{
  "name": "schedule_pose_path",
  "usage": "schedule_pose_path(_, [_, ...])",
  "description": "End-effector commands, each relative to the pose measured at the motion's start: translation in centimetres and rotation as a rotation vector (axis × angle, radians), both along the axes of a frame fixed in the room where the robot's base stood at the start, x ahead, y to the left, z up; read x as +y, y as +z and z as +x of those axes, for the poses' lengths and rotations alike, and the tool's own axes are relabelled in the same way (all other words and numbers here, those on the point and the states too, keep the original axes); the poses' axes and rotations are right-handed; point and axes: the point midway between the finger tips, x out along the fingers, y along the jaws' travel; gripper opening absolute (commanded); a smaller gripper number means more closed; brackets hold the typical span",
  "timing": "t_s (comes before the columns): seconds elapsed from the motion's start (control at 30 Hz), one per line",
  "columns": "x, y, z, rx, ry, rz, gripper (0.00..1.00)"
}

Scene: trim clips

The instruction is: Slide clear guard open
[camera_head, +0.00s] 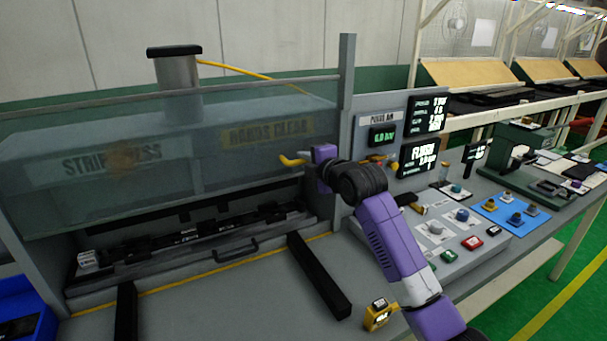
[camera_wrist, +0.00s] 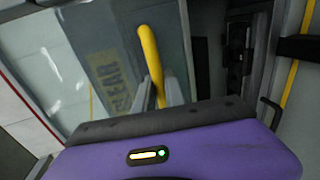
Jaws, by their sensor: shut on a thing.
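The clear guard (camera_head: 215,160) is a see-through panel across the front of the press, with a gap below its lower edge. A yellow handle (camera_head: 291,160) stands at its right side. My gripper (camera_head: 308,160) reaches in from the right, shut on this handle. In the wrist view, the yellow handle (camera_wrist: 149,50) runs down between the two grey fingers of my gripper (camera_wrist: 160,92). The fingertips are small and partly hidden in the head view.
Behind the guard is a grey press body with a "STRIP PRESS" label (camera_head: 112,160). A dark tray with a handle (camera_head: 235,250) lies below. Black rails (camera_head: 318,277) stick out in front. A control panel (camera_head: 465,225) with buttons and a grey post (camera_head: 346,95) stand at the right.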

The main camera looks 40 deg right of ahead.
Motion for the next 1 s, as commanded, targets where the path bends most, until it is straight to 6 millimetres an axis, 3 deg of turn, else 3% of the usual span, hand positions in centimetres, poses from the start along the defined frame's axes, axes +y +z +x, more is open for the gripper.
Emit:
schedule_pose_path(0.1, [0.02,1.21,0.03,-0.003,0.000,-0.003,0.00])
schedule_pose_path(0.5, [0.02,1.32,0.02,-0.003,-0.001,-0.002,0.00])
schedule_pose_path(0.53, [0.02,1.32,0.02,-0.003,0.000,-0.002,0.20])
schedule_pose_path(0.6, [0.02,1.29,0.01,-0.002,-0.001,-0.002,0.34])
schedule_pose_path(1.0, [0.07,1.23,-0.33,-0.002,-0.001,-0.001,0.36])
